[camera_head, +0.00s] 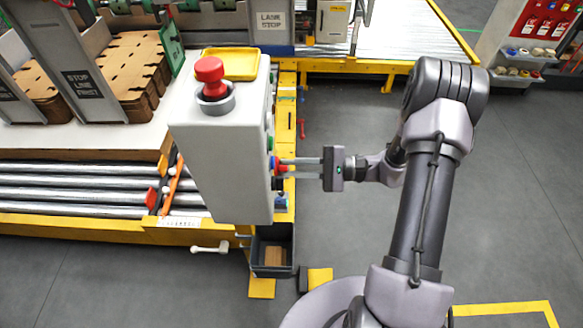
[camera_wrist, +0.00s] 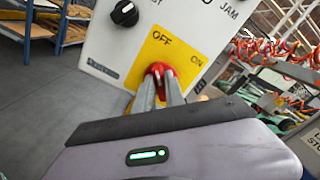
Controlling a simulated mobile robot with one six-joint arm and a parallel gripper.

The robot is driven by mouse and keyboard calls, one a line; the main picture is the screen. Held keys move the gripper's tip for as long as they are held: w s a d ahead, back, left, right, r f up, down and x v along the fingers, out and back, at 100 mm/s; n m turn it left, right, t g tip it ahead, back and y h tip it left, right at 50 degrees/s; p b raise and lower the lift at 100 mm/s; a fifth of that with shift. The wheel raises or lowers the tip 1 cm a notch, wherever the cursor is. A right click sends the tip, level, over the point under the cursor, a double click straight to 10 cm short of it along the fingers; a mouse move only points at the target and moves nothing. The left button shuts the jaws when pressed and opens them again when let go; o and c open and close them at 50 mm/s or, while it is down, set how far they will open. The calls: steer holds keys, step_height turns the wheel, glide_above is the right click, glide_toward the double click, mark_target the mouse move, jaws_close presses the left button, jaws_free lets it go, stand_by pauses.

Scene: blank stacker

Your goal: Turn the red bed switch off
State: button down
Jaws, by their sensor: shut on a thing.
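The red bed switch (camera_wrist: 157,70) is a red knob on a yellow plate (camera_wrist: 184,56) marked OFF and ON, on the face of a pale control box. In the wrist view my gripper (camera_wrist: 160,80) has its two fingers closed on the red knob. The fingers and the knob lie nearer the OFF lettering at the plate's left; the knob's exact pointing is partly hidden by the fingers. In the head view my gripper (camera_head: 283,167) reaches left to the right side of the control box (camera_head: 222,155), and the knob is small there, between the fingertips.
A black knob (camera_wrist: 125,13) sits on the same panel, up and left of the switch. A red mushroom button (camera_head: 209,70) and a yellow tray (camera_head: 230,63) are on top of the box. A dark bin (camera_head: 272,270) hangs below. Grey floor (camera_head: 345,110) lies open to the right.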

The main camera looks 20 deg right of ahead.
stand_by(0.4)
steer(key=c, duration=1.4)
jaws_free()
steer(key=p+v, duration=0.3)
steer(key=v, duration=1.4)
steer(key=shift+d+p, duration=0.2)
steer(key=shift+p, duration=0.1)
steer(key=shift+r, duration=0.1)
